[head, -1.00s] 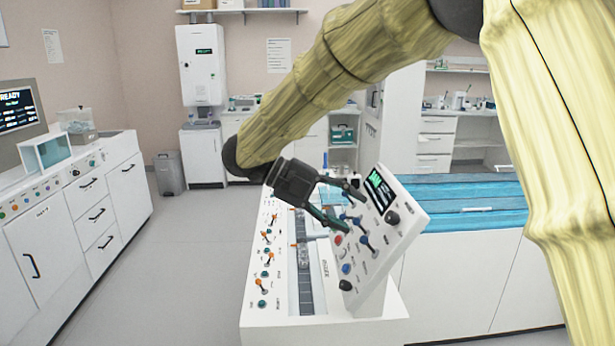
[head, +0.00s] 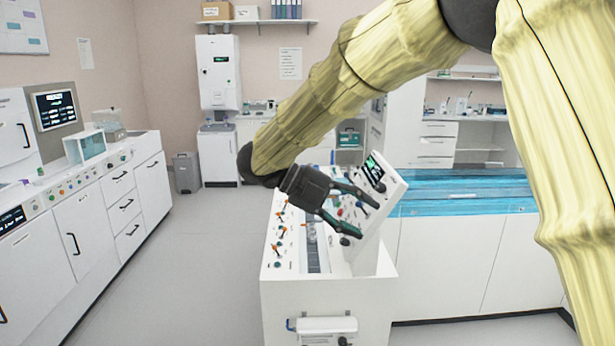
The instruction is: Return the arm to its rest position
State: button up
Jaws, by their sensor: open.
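My gripper (head: 370,223) shows in the head view at the end of my yellow-sleeved arm. Its two dark fingers are spread apart, with nothing between them. It hangs in front of a tilted white control panel (head: 388,202) with a small green-lit screen, and its fingers hide part of the panel's knobs. Whether it touches the panel cannot be told. The arm reaches in from the upper right, bent at a dark joint, and slopes down to the left toward the gripper.
The white console (head: 318,292) under the gripper has orange levers and a tube track (head: 311,246). A blue-topped counter (head: 465,200) stands to the right. White cabinets (head: 85,225) line the left side. Grey floor (head: 205,260) between them is clear. A grey bin (head: 187,173) stands farther back.

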jog(key=w+d+f+n+t+h, duration=0.1)
jog(key=w+d+f+n+t, duration=0.3)
jog(key=f, duration=0.6)
jog(key=w+d+f+n+t, duration=0.25)
jog(key=d+f+n, duration=0.3)
jog(key=f, duration=0.35)
jog(key=s+d+f+n+t+y, duration=0.2)
jog(key=f+n, duration=0.3)
jog(key=f, duration=0.5)
jog(key=s+d+f+n+t+y, duration=0.1)
jog(key=s+d+f+n+y, duration=0.3)
jog(key=f, duration=0.7)
jog(key=s+a+f+n+g+y, duration=0.2)
jog(key=s+f+n+g+y, duration=0.15)
jog(key=s+f+n, duration=0.9)
jog(key=s+f+n+g+y, duration=0.1)
jog(key=s+f, duration=0.3)
jog(key=s, duration=0.8)
jog(key=s+f+n+g+y, duration=0.1)
jog(key=s+f+g+y, duration=0.2)
jog(key=s, duration=1)
notch_tip(320, 180, down, 2)
jog(key=shift+s+a+n+g, duration=0.3)
jog(key=shift+a+g, duration=0.05)
jog(key=shift+g, duration=0.05)
